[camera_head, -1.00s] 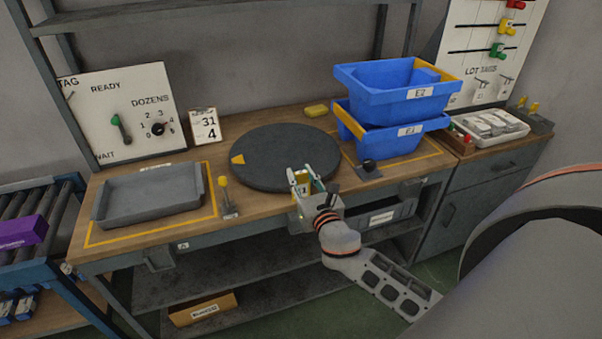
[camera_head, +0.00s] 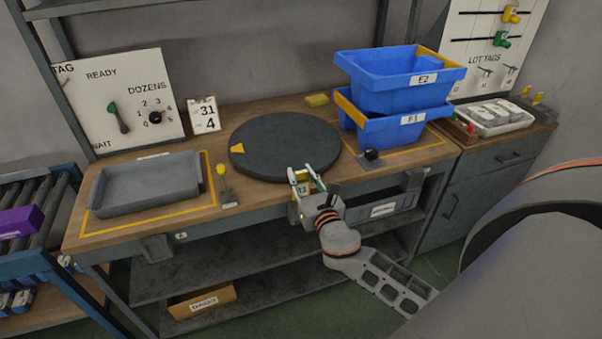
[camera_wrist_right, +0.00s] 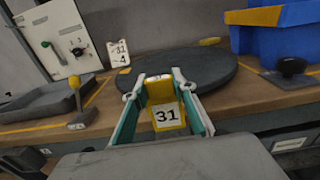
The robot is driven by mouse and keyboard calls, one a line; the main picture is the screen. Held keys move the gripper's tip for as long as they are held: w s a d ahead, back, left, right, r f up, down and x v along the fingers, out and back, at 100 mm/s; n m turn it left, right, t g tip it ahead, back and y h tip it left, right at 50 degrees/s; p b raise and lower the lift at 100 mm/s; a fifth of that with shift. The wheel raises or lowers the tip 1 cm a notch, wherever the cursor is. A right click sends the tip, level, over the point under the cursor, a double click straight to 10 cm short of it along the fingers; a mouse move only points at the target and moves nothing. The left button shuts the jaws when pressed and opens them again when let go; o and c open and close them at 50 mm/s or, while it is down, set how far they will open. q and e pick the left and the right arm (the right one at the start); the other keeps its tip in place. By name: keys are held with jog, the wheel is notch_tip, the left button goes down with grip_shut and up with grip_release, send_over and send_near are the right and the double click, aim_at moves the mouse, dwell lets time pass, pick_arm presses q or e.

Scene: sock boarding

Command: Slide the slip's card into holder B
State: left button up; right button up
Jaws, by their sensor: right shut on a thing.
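My right gripper (camera_head: 303,174) is shut on a yellow card marked 31 (camera_wrist_right: 166,114), which sits upright between the teal-sided fingers in the right wrist view. In the head view the gripper is at the bench's front edge, in front of the dark round turntable (camera_head: 285,146). A small grey bracket (camera_head: 157,247) hangs on the bench front at left, beside a tiny label (camera_head: 181,236). Another grey fitting (camera_head: 412,180) is on the front at right. I cannot read a B on either. My left gripper is out of view.
A grey tray (camera_head: 146,184) and a yellow-knobbed lever (camera_head: 225,185) stand left of the turntable. Stacked blue bins (camera_head: 400,80) and a black knob (camera_head: 371,155) stand at right.

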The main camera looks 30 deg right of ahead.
aim_at(302, 191)
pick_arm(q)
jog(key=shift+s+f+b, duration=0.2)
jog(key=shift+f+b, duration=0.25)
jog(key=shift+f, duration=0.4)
pick_arm(e)
jog(key=shift+f, duration=0.9)
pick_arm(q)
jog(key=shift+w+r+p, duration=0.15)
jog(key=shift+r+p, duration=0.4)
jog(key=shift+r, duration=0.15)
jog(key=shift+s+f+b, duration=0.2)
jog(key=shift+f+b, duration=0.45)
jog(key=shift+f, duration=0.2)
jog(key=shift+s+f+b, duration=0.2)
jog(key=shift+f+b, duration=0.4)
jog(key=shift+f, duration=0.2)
pick_arm(e)
jog(key=shift+f, duration=1.55)
pick_arm(q)
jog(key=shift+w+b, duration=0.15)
jog(key=shift+b, duration=0.15)
pick_arm(e)
jog(key=shift+f, duration=0.35)
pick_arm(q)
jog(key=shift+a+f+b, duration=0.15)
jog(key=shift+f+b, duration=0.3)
pick_arm(e)
jog(key=shift+f, duration=0.6)
